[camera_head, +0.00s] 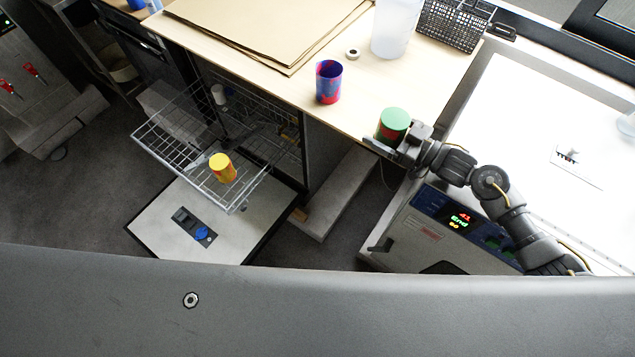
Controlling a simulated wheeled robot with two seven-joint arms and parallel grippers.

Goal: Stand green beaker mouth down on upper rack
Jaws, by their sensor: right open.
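The green beaker (394,121) stands on the wooden counter near its front right corner, with a plain green top and some red low on its side. I cannot tell clearly whether its mouth faces up or down. My right gripper (396,146) is open at the near side of the beaker, with its fingers low beside it; whether they touch it is unclear. The upper rack (165,139) is a wire rack pulled out over the open door. My left gripper is not in view.
A blue and red cup (328,82) stands on the counter (290,95) left of the green beaker. A tape roll (352,53), a white bottle (396,28) and a black basket (453,24) are behind. The open door (160,225) lies below the rack. The rack's left part looks clear.

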